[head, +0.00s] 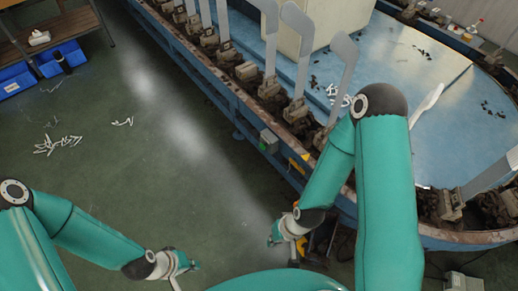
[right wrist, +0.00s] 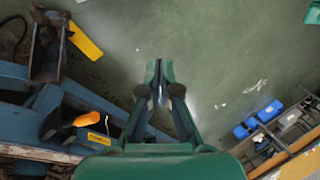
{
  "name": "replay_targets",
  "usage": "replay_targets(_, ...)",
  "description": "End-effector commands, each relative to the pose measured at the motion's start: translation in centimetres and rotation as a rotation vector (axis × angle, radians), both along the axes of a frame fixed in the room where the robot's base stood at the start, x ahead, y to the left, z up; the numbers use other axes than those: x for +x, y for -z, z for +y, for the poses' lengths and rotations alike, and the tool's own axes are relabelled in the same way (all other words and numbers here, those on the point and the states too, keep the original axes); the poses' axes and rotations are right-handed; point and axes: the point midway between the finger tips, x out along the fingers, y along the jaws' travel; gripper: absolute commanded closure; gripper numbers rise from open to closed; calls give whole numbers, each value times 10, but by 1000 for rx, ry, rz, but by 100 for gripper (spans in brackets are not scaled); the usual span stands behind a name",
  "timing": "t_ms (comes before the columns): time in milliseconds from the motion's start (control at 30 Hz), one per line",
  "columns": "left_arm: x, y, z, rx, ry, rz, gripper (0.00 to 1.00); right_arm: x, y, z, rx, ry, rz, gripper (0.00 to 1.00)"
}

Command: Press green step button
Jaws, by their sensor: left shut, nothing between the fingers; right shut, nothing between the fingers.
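A small grey-green box (head: 268,141) is fixed to the side of the blue machine (head: 388,66) in the head view. I cannot make out a separate green button on it or anywhere else. My right gripper (head: 276,238) is shut and empty, low beside the machine's near side and apart from that box. In the right wrist view its fingers (right wrist: 159,82) are together over bare floor. My left gripper (head: 186,263) is shut and empty above the floor at the bottom of the head view, left of the right gripper.
Upright grey sock boards (head: 297,82) line the machine's rim. A yellow plate (right wrist: 86,42) and an orange part (right wrist: 87,119) show in the right wrist view. Blue bins (head: 14,80) stand by a rack at the upper left. White scraps (head: 57,145) lie on the otherwise open floor.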

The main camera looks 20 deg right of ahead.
Motion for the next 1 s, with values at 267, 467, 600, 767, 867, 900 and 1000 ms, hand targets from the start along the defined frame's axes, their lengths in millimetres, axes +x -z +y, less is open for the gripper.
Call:
replay_targets(267,0,0,0,0,0,1,100,0,0,0,0,0,1,100)
replay_targets(467,0,11,0,0,0,1,100,11,13,0,-11,-20,-41,100)
replay_targets(600,0,43,0,0,0,0,100,46,50,2,-59,-95,-178,100)
replay_targets(767,-1,101,0,0,0,1,100,119,108,-2,-207,-248,-453,100)
replay_targets(867,-1,142,0,0,0,1,100,170,141,-6,-361,-367,-643,100)
replay_targets(900,-1,157,0,0,0,1,100,189,152,-8,-433,-415,-712,100)
replay_targets(1000,-1,196,0,0,0,1,100,234,172,-12,-637,-528,-863,100)
